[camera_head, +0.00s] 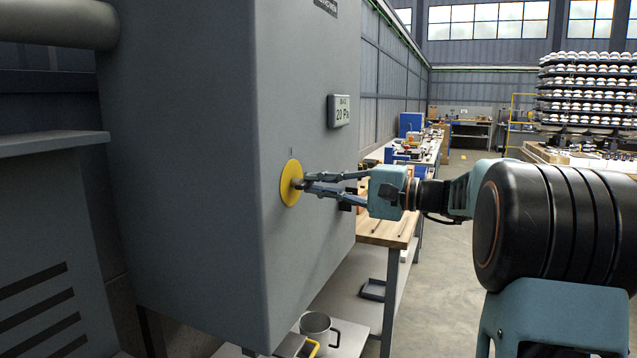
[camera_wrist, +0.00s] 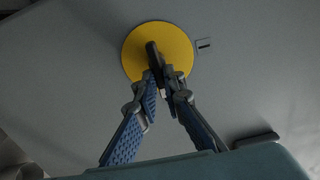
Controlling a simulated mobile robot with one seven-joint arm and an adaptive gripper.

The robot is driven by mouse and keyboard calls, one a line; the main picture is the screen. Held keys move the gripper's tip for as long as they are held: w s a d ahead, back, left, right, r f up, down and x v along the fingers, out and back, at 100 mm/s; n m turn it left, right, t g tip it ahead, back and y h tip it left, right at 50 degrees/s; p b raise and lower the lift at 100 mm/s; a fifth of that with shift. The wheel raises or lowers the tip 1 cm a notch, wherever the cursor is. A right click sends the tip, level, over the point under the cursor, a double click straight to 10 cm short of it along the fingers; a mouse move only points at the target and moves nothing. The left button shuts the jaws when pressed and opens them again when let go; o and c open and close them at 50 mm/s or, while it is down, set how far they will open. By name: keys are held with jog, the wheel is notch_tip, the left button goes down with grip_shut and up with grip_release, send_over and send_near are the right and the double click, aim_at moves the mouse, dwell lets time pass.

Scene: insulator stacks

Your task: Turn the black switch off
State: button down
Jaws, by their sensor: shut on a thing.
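The black switch (camera_head: 298,184) is a dark knob at the centre of a round yellow plate (camera_head: 288,173) on the face of a grey cabinet. In the wrist view the switch (camera_wrist: 153,54) is a dark bar across the yellow plate (camera_wrist: 182,45). A small label with a line mark (camera_wrist: 204,45) lies beside the plate. My gripper (camera_head: 306,185) reaches it from the right. In the wrist view my gripper (camera_wrist: 160,80) is shut on the switch. The fingertips hide part of it.
The grey cabinet (camera_head: 215,130) fills the left. A small display reading 20 (camera_head: 339,111) sits above the switch. Open floor (camera_head: 450,270) lies to the right.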

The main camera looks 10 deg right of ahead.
jog(key=shift+f, duration=0.1)
jog(key=c, duration=2)
grip_release()
jog(key=shift+c, duration=0.2)
jog(key=v, duration=1.2)
